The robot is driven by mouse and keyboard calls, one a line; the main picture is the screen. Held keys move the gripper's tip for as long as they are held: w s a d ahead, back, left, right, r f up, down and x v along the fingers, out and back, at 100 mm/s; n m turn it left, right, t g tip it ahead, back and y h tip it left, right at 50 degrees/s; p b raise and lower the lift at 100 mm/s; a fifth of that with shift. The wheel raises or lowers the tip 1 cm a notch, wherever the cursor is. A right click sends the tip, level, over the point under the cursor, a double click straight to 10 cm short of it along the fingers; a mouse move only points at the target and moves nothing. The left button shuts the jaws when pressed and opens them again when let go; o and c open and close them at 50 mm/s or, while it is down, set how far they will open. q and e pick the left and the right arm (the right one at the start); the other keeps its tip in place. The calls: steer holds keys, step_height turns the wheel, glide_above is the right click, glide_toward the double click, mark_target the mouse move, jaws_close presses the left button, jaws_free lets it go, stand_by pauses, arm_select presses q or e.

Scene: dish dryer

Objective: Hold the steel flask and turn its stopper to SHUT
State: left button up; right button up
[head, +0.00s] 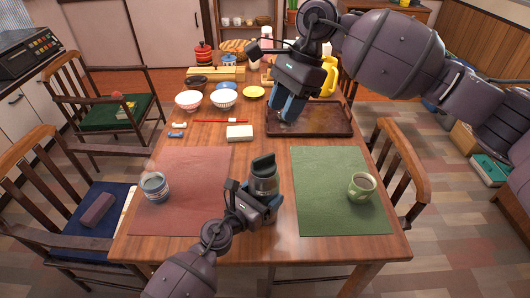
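The steel flask (264,184) stands upright, or nearly so, in the strip between the two place mats. Its dark stopper (263,162) is on top, and I cannot read any mark on it. My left gripper (268,207) comes in from the lower left and is closed around the flask's lower body, which it partly hides. My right gripper (287,108) points down over the brown tray, apart from the flask and farther back. Its two blue fingers are spread with nothing seen between them.
A red mat (190,220) holds a grey-blue cup (154,186). A green mat (330,215) holds a green mug (361,186). The brown tray (335,121), a pale block (239,133), bowls (223,98) and a yellow jug (329,76) are farther back.

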mark_target(264, 157)
steer(key=x, duration=1.2)
steer(key=shift+c, duration=0.3)
jaws_close()
